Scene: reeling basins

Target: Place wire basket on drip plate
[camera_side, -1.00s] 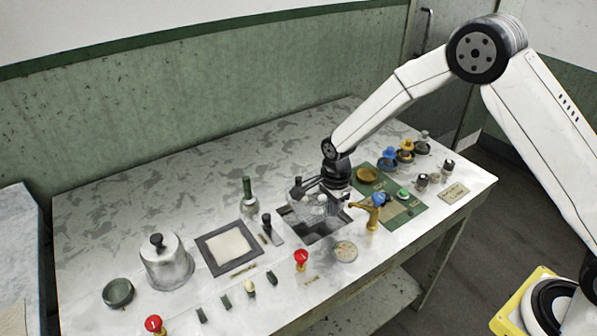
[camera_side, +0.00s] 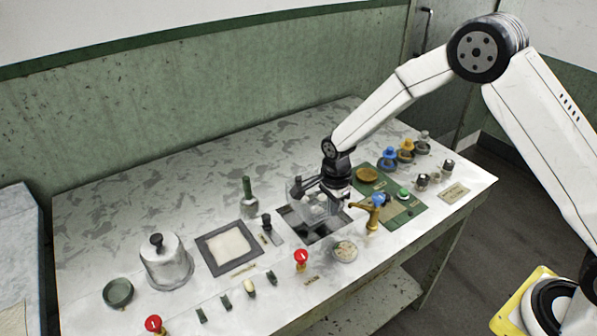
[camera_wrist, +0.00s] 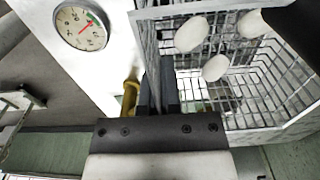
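The wire basket (camera_wrist: 262,92) is a pale wire mesh box holding several white oval pieces. In the side view the basket (camera_side: 314,208) is at the dark rectangular basin opening (camera_side: 320,236), partly hidden by my gripper. My gripper (camera_wrist: 158,88) appears shut on the basket's near wall; the fingertips are partly hidden. In the side view my gripper (camera_side: 335,194) points down over the right part of the basket. A square plate with a dark frame (camera_side: 211,258) and pale middle lies left of the basin; it looks like the drip plate.
A brass tap with a blue top (camera_side: 374,213) stands close to the right of the basket. A round gauge (camera_side: 344,250) lies in front.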

